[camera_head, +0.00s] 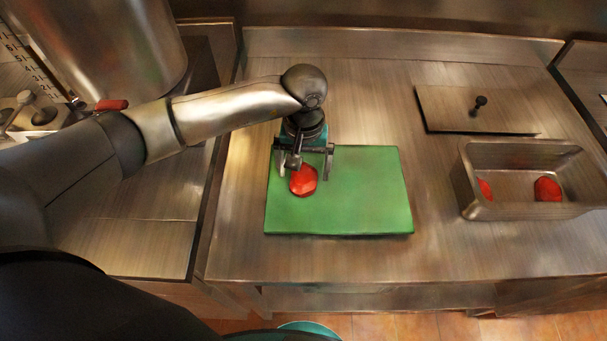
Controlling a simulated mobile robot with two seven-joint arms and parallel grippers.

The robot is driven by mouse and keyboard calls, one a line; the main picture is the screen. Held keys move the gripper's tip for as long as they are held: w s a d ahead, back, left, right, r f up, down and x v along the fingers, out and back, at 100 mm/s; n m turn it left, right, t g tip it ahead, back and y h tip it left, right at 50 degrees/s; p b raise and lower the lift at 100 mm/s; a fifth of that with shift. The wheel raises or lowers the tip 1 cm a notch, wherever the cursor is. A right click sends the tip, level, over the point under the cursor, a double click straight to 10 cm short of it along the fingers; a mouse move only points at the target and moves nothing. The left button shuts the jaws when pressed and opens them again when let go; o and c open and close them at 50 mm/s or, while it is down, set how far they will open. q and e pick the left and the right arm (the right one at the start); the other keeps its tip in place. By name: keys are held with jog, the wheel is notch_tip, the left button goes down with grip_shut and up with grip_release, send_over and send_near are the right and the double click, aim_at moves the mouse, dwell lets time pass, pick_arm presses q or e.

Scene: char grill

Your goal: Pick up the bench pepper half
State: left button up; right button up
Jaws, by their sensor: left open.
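A red pepper half (304,182) lies on the green cutting board (362,200), near its upper left part. My left gripper (304,168) is open and points down over the pepper half. One finger shows at the pepper's left and the other at its upper right. I cannot tell whether either finger touches it. The gripper body hides the board's upper left corner. My right gripper is not in view.
A metal pan (520,212) with red pieces (547,189) stands at the right. A flat lid with a knob (479,103) lies behind it. A large metal pot (105,45) is at the upper left. The bench between board and pan is clear.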

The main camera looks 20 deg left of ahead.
pick_arm(q)
jog(key=shift+f, duration=0.35)
jog(key=shift+c, duration=0.4)
jog(key=shift+r, duration=0.1)
jog(key=c, duration=1.3)
